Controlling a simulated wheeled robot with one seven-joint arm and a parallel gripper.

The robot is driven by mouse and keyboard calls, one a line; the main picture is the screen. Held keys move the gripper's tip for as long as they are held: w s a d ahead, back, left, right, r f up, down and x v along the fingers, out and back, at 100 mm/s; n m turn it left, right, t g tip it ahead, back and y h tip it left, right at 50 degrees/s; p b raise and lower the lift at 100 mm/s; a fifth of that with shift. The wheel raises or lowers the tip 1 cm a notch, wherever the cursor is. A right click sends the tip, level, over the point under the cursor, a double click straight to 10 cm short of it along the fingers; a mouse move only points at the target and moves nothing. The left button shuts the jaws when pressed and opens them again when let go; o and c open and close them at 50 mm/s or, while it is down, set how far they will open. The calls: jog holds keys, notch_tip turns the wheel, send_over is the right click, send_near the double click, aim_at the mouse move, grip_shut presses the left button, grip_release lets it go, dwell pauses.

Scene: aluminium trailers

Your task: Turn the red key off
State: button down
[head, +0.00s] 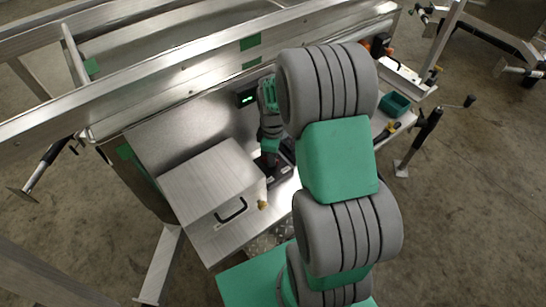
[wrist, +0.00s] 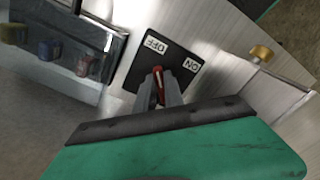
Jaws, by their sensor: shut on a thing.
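The red key (wrist: 157,82) stands on a black switch plate (wrist: 181,67) in the wrist view. The plate carries a white OFF label (wrist: 154,45) on the left and a white ON label (wrist: 191,65) on the right. My gripper (wrist: 161,90) is shut on the red key, with its grey fingers at the key's sides. The fingers hide the key's lower part and part of the plate. In the head view my gripper (head: 270,158) reaches down behind the metal box; the key cannot be made out there.
A metal box (head: 208,178) with a black handle and a brass knob (wrist: 261,53) stands beside the switch. A clear-fronted case (wrist: 62,45) with coloured parts lies left of the plate. A green bin (head: 394,104) sits farther right.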

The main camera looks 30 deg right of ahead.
jog(key=shift+n, duration=0.5)
jog(key=c, duration=1.4)
grip_release()
jog(key=shift+c, duration=0.2)
notch_tip(320, 180, up, 8)
jog(key=shift+f, duration=0.1)
jog(key=shift+a+r, duration=0.1)
jog(key=shift+r, duration=0.2)
jog(key=s+a+r+m+t, duration=0.3)
jog(key=s+a+r+m, duration=0.6)
jog(key=s+m, duration=0.2)
jog(key=shift+s+a+r, duration=0.4)
